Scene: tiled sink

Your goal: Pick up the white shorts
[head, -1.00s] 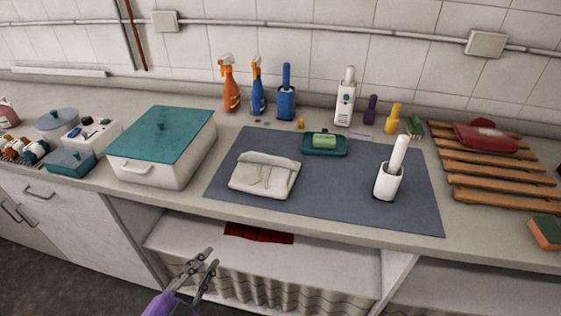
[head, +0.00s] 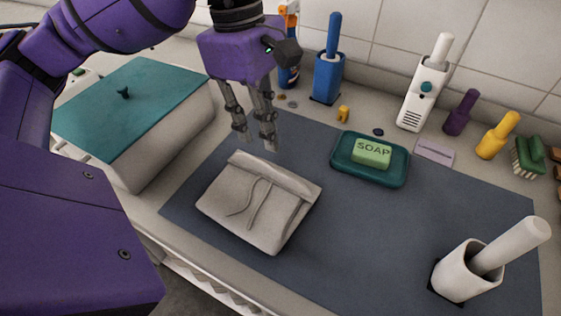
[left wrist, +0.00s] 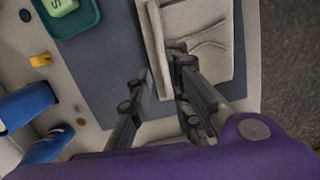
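The white shorts (head: 256,206) lie folded on the blue-grey mat (head: 372,240), with a drawstring on top. They also show at the top of the left wrist view (left wrist: 212,68). My left gripper (head: 256,140) points down by the far edge of the shorts, its two fingers apart and empty. In the left wrist view one fingertip overlaps the waistband edge of the shorts and the other is over the mat (left wrist: 100,75). I cannot tell whether the first one touches the cloth. My right gripper is not in view.
A white box with a teal lid (head: 135,100) stands left of the mat. A green soap on a teal dish (head: 345,168) lies right of the shorts. A white brush holder (head: 462,272) stands at the front right. Blue and white brush holders stand along the wall. The mat's middle right is clear.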

